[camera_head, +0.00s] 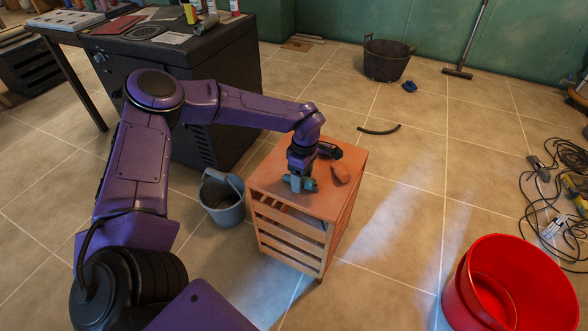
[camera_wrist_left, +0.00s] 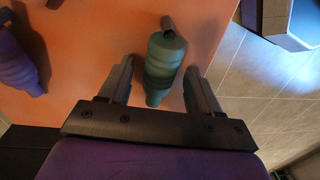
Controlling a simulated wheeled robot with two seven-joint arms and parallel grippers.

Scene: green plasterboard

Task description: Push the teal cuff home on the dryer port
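The teal cuff (camera_wrist_left: 164,62) is a stepped, tapered sleeve on the orange table top, with a short dark tube stub (camera_wrist_left: 168,24) at its far end. My left gripper (camera_wrist_left: 160,82) has its two fingers apart, one on each side of the cuff, with gaps showing. In the head view my left gripper (camera_head: 297,184) points down over the small table, and a bit of teal shows beside it. I cannot make out the dryer port for certain; the stub may be part of it. My right gripper is out of view.
A purple stepped piece (camera_wrist_left: 20,62) lies left of the cuff. A brown-orange object (camera_head: 341,173) sits on the slatted wooden table (camera_head: 335,205). A grey bucket (camera_head: 222,198), a dark workbench (camera_head: 215,115) and a red tub (camera_head: 520,285) stand around it. Cables (camera_head: 565,180) lie at right.

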